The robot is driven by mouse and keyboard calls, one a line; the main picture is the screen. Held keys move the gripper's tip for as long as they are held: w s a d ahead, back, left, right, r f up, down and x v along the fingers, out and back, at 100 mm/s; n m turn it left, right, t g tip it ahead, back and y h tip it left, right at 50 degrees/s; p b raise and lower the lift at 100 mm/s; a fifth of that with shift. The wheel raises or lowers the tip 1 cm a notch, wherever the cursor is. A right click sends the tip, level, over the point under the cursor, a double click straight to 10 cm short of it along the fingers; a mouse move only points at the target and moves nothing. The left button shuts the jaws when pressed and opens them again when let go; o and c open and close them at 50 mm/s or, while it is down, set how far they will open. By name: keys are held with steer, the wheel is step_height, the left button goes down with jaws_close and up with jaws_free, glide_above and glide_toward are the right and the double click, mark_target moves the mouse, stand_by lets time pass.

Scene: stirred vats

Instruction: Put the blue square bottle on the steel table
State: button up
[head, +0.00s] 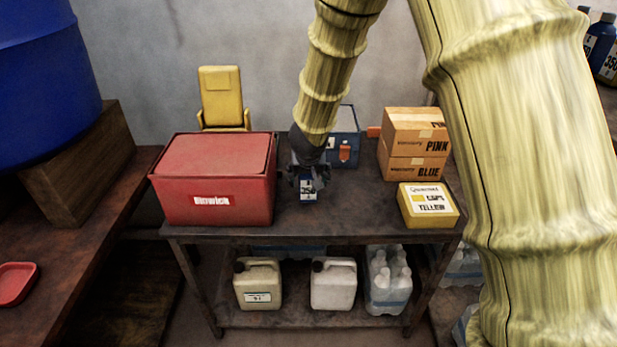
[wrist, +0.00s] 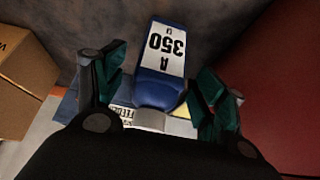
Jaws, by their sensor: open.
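The blue square bottle (wrist: 158,92), with a white label reading A 350, shows between the fingers of my gripper (wrist: 161,82) in the wrist view. The fingers are open, with one on each side of it. In the head view my gripper (head: 306,178) points down over the dark table (head: 345,212), between the red box and the cartons. The bottle (head: 308,192) shows there at the fingertips, partly hidden. It looks low at the tabletop, but I cannot tell for sure whether it rests on it.
A red box (head: 213,180) stands left of my gripper. A blue case (head: 343,140) is behind it, with cartons (head: 415,145) and a yellow-and-white box (head: 428,206) to the right. Jugs (head: 258,285) sit on the lower shelf. More blue bottles (head: 598,42) stand at the top right.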

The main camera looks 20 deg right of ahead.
steer(key=p+v, duration=0.3)
steer(key=v, duration=0.5)
steer(key=shift+r, duration=0.1)
